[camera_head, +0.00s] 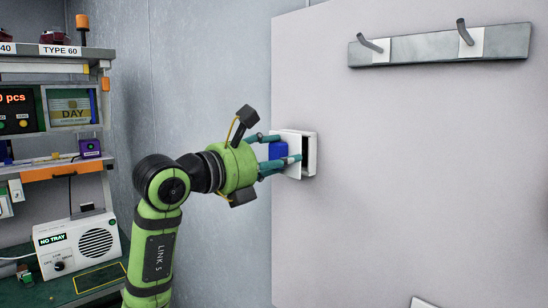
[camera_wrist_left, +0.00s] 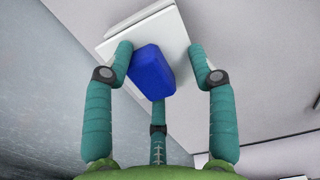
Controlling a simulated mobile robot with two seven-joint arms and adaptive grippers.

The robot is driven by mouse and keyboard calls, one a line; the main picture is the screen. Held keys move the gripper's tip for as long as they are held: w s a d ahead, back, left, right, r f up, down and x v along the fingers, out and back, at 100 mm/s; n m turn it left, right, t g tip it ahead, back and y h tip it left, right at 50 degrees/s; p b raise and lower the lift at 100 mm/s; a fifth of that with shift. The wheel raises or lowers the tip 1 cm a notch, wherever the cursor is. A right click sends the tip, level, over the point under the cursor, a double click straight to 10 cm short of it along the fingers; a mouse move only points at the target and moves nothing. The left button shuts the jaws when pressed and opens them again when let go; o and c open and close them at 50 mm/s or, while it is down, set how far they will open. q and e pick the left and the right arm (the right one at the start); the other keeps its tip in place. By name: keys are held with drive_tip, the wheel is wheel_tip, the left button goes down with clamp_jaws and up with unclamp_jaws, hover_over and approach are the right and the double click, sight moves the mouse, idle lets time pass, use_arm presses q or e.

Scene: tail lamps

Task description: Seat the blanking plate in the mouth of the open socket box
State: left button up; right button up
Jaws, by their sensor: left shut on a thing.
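The blanking plate (camera_head: 293,135) is white with a blue block-shaped grip (camera_head: 277,150) on its face. In the left wrist view the blue grip (camera_wrist_left: 152,72) sits on the white plate (camera_wrist_left: 178,50) between my fingers. My left gripper (camera_head: 277,150) is shut on the blue grip and holds the plate upright. The open socket box (camera_head: 312,155) is white and fixed to the pale wall panel. The plate is in front of its mouth, and a dark gap shows at the plate's right edge. Whether plate and box touch I cannot tell. My right gripper is not in view.
A metal rail with hooks (camera_head: 440,46) is on the panel at upper right. Shelves with a radio-like white box (camera_head: 78,245) and displays stand at the left. A white object's edge (camera_head: 423,303) shows at the bottom. The panel around the socket box is bare.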

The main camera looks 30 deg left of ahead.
use_arm(q)
drive_tip(key=shift+x, duration=1.1)
drive_tip(key=o, duration=1.3)
drive_tip(key=shift+c, duration=0.2)
drive_tip(key=shift+s, duration=0.1)
drive_tip(key=v, duration=1.2)
drive_tip(key=shift+d, duration=0.1)
